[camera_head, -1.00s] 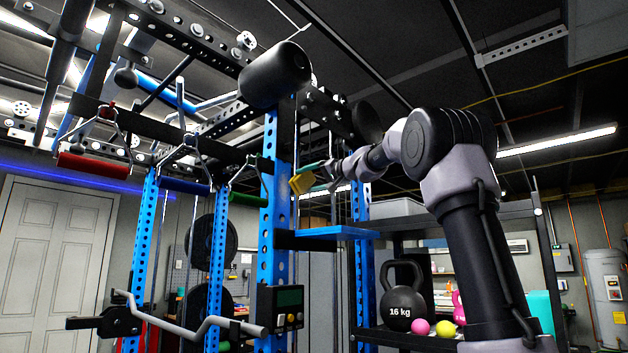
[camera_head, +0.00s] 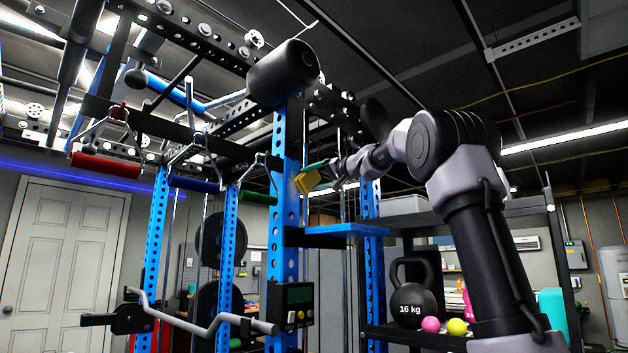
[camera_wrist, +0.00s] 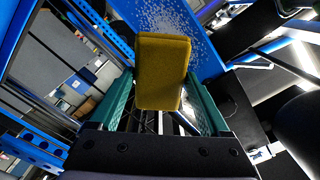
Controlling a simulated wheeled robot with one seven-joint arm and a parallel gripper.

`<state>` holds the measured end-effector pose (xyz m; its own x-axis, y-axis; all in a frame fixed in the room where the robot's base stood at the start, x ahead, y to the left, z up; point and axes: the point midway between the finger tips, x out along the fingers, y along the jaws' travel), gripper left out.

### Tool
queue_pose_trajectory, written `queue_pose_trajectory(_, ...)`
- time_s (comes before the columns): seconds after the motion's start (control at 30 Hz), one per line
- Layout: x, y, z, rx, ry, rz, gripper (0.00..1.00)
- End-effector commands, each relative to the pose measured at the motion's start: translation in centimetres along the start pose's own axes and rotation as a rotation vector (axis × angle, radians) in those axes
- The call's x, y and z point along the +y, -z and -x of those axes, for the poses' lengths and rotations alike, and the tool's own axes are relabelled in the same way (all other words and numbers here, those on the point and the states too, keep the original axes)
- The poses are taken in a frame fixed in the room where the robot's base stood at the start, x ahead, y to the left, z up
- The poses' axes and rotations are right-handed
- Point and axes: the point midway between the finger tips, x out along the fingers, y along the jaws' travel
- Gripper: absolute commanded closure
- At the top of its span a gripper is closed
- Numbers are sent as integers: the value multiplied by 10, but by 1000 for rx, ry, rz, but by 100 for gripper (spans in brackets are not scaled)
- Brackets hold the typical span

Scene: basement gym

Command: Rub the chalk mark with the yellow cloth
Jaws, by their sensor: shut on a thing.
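The yellow cloth (camera_wrist: 163,70) is a folded, thick pad held between the teal fingers of my gripper (camera_wrist: 162,100). In the head view the cloth (camera_head: 308,181) sits at the end of my gripper (camera_head: 322,170), beside the blue rack upright and above the blue shelf. The chalk mark (camera_wrist: 178,16) is a white speckled patch on a blue surface (camera_wrist: 208,62) beyond the cloth in the wrist view. The cloth covers part of that surface. I cannot tell whether cloth and surface touch. The chalk mark cannot be made out in the head view.
The rack's blue upright (camera_head: 287,210) and blue shelf (camera_head: 345,230) stand close to my gripper. Coloured handles, such as the red one (camera_head: 105,166), hang at left. A black 16 kg kettlebell (camera_head: 410,303) and small balls sit on a lower shelf at right.

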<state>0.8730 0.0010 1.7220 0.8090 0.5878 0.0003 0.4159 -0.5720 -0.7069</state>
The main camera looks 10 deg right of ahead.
Motion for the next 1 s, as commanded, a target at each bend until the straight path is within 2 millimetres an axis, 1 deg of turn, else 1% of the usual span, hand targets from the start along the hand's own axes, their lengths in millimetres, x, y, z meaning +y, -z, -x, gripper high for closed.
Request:
queue_pose_trajectory(0.8, 0, 0, -17, -1, 1, -1, 64)
queue_pose_trajectory(1.0, -3, -3, -17, -1, 2, -1, 64)
